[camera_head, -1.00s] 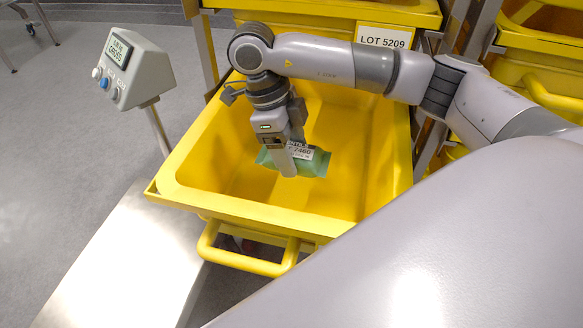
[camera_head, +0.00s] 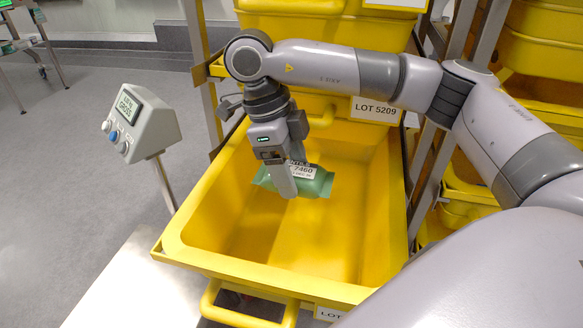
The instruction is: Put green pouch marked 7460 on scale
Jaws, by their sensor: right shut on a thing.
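The green pouch (camera_head: 318,184) has a white label that reads 7460. My right gripper (camera_head: 284,188) points down over the yellow bin and is shut on the pouch, covering part of its left side. The pouch hangs inside the bin's outline; its exact height above the bin floor is hard to tell. The scale shows as a grey display head (camera_head: 141,124) on a post at the left and a bare metal platform (camera_head: 135,285) at the lower left. My left gripper is out of view.
The yellow bin (camera_head: 185,246) is pulled out, with raised walls and a front handle (camera_head: 240,318). A rack with more yellow bins (camera_head: 549,88) and metal uprights stands behind and to the right. A LOT 5209 label (camera_head: 376,109) is behind my right arm. Grey floor at the left is open.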

